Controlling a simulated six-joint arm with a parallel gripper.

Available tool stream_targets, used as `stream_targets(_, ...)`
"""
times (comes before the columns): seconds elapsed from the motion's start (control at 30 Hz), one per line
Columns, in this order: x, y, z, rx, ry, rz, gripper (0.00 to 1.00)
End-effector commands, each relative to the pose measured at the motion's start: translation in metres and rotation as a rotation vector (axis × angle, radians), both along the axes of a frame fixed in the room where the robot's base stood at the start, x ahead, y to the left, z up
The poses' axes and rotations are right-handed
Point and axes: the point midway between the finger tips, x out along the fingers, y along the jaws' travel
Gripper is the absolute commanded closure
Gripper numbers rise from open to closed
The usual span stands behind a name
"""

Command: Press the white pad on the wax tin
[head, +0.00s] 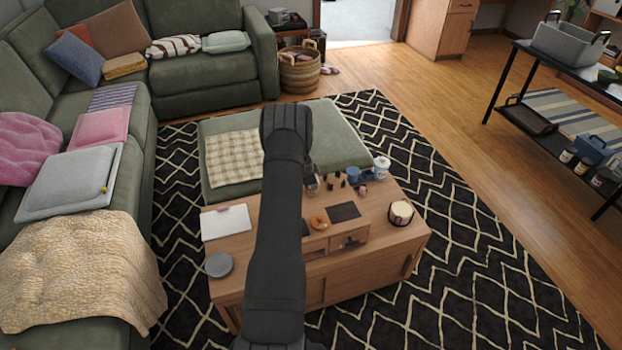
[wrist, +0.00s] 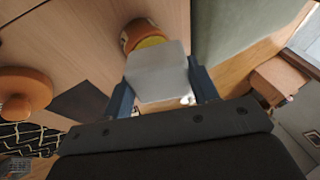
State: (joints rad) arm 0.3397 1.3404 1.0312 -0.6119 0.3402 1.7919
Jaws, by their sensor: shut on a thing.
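In the wrist view, my gripper (wrist: 160,84) has its two dark blue fingers on either side of a white block-shaped pad (wrist: 157,66) and is shut on it. An orange tin with a yellow top, the wax tin (wrist: 137,32), stands on the wooden table just beyond the pad. The pad's edge overlaps the yellow top in this view and hides part of it. I cannot tell whether pad and tin touch.
A candle-like jar (head: 400,213), a blue mug (head: 367,175) and a white canister (head: 381,168) stand further right. A white tablet-like slab (head: 226,222) lies left.

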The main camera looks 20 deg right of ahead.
Motion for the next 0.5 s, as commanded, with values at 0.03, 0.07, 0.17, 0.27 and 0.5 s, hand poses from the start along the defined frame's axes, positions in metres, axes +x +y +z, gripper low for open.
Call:
stream_targets(0.03,-0.0005,0.0002,-0.0012,0.001,0.001,0.0,0.64)
stream_targets(0.07,-0.0005,0.0001,-0.0013,0.001,0.001,0.0,0.64)
stream_targets(0.17,-0.0006,0.0002,-0.0015,0.001,0.001,0.0,0.64)
stream_targets(0.27,-0.0007,0.0002,-0.0017,0.001,0.001,0.0,0.64)
stream_targets(0.5,-0.0002,-0.0001,0.007,0.0,0.0,0.001,0.64)
